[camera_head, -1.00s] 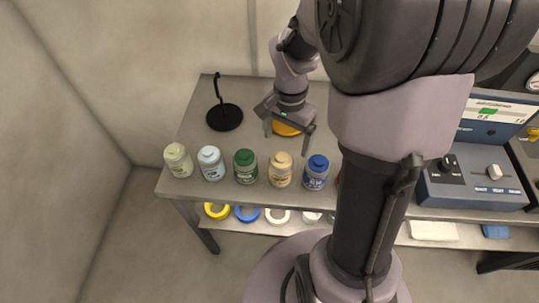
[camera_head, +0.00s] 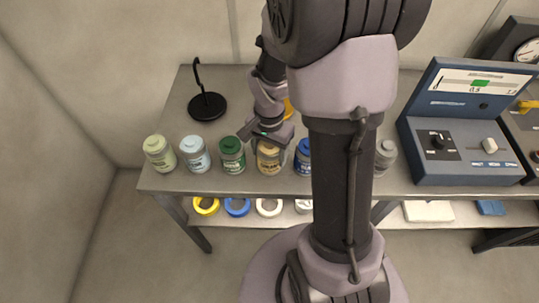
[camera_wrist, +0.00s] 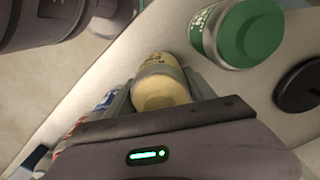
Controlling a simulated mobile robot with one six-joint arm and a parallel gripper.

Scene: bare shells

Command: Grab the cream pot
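The cream pot (camera_head: 269,160) stands upright in the row of pots near the table's front edge, its top partly covered by my gripper. My gripper (camera_head: 264,146) is over it, with one finger on each side. In the wrist view the cream pot (camera_wrist: 160,83) lies between the two fingers (camera_wrist: 162,90). The fingers look spread, with narrow gaps beside the pot; I see no clear grip on it.
The green pot (camera_head: 231,155) stands close on the left and the blue pot (camera_head: 303,158) close on the right. Pale blue (camera_head: 194,154) and pale green (camera_head: 158,153) pots stand farther left. A black stand (camera_head: 207,106) is behind. A blue-grey instrument (camera_head: 460,150) is at right.

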